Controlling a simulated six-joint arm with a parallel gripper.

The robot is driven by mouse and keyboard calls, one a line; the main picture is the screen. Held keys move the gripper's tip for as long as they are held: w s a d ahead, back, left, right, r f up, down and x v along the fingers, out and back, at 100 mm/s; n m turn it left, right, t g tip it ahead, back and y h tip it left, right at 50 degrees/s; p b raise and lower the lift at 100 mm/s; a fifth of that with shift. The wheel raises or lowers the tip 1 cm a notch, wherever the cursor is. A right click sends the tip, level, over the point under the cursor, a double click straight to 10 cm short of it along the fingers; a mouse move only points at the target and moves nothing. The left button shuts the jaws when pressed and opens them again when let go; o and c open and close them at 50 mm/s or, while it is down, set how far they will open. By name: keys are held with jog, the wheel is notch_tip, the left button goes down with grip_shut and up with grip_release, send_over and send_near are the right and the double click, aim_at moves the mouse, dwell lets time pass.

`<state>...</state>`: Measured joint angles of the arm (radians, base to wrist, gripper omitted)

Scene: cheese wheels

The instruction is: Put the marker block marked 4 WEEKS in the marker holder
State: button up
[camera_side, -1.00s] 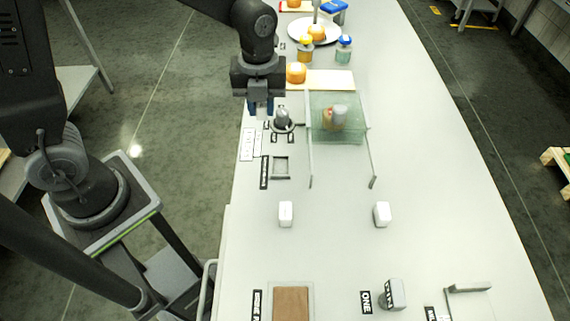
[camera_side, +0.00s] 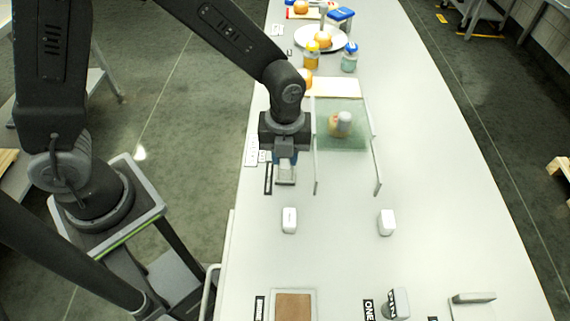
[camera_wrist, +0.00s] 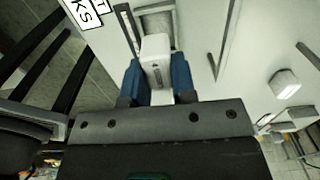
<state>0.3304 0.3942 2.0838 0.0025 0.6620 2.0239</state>
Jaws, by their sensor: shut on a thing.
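My gripper (camera_side: 285,160) is shut on a white marker block, low over the left side of the table. In the wrist view the block (camera_wrist: 156,62) sits between the blue fingers of my gripper (camera_wrist: 157,82). It has a small dark mark on its face, too small to read. The marker holder (camera_side: 286,182), a small square frame, lies right under my gripper in the side view, partly hidden by it. In the wrist view the holder (camera_wrist: 160,22) shows just beyond the block's far end. I cannot tell whether the block touches it.
Two white blocks stand in front, one at left (camera_side: 289,221) and one at right (camera_side: 387,223). A brown pad (camera_side: 293,306) lies at the near edge.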

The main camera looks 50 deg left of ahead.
aim_at(285, 167)
jog(key=shift+f, duration=2)
jog(key=shift+f, duration=0.1)
